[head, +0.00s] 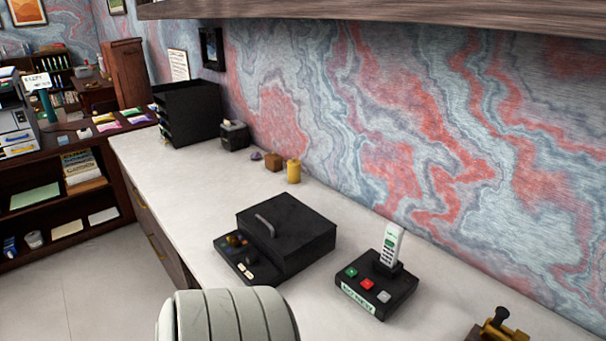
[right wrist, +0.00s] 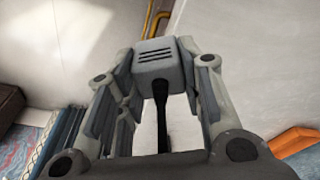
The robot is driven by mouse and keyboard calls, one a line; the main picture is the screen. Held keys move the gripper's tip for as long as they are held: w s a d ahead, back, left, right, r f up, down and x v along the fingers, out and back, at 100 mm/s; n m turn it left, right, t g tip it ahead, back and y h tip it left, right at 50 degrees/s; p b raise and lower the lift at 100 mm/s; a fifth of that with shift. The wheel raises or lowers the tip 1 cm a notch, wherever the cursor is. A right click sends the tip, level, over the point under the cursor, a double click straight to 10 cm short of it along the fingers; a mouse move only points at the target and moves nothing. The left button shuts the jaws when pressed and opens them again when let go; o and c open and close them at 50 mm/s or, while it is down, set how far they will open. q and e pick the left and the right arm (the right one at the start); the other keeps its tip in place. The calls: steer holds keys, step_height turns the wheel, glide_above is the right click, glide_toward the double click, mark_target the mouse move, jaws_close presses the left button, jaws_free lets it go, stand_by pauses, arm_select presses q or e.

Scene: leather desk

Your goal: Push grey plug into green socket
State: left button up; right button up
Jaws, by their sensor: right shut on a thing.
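A grey plug (right wrist: 157,60) with dark slots on its face and a black cable is in the right wrist view. My right gripper (right wrist: 158,75) is shut on it, one finger on each side. In the head view a black unit (head: 388,304) stands on the desk with green, red and light grey squares on top. The green square (head: 351,272), which looks like the green socket, is at its left and uncovered. Neither gripper shows in the head view, so the plug's distance from the green square cannot be told.
A white handset (head: 391,246) stands upright at the back of the black unit. A large black box (head: 287,236) is to its left, and a brass-and-wood object (head: 497,325) to its right. The pale desktop (head: 340,312) between box and unit is clear. The patterned wall bounds the back.

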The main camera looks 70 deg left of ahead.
steer(key=n, duration=0.3)
steer(key=f+n, duration=0.1)
steer(key=n, duration=0.1)
steer(key=shift+d+y, duration=0.3)
steer(key=shift+y, duration=0.1)
steer(key=n, duration=0.3)
steer(key=shift+f, duration=0.25)
